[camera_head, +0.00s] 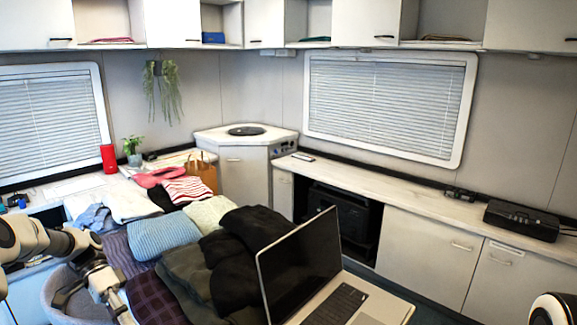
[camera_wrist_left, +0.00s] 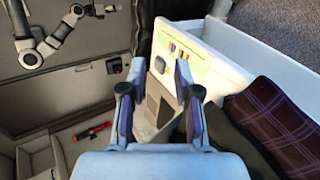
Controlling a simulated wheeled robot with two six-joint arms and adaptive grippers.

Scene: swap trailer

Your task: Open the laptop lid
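The laptop (camera_head: 300,267) is at the lower middle of the head view, right of the clothes. Its lid stands raised with the dark screen showing, and part of the keyboard (camera_head: 337,305) is visible on its light base. My left gripper (camera_wrist_left: 155,82) shows in the left wrist view with its two fingers apart and nothing between them. In the head view my left arm is at the lower left, well away from the laptop. Only a white and black part of my right arm shows at the lower right; its gripper is out of view.
Folded clothes, including a black garment (camera_head: 232,275) and a blue knit (camera_head: 163,234), lie left of the laptop. A plaid cloth (camera_wrist_left: 276,122) lies right of my left gripper, near a white bin (camera_wrist_left: 200,62). A counter (camera_head: 380,187) with a black device (camera_head: 521,220) runs behind.

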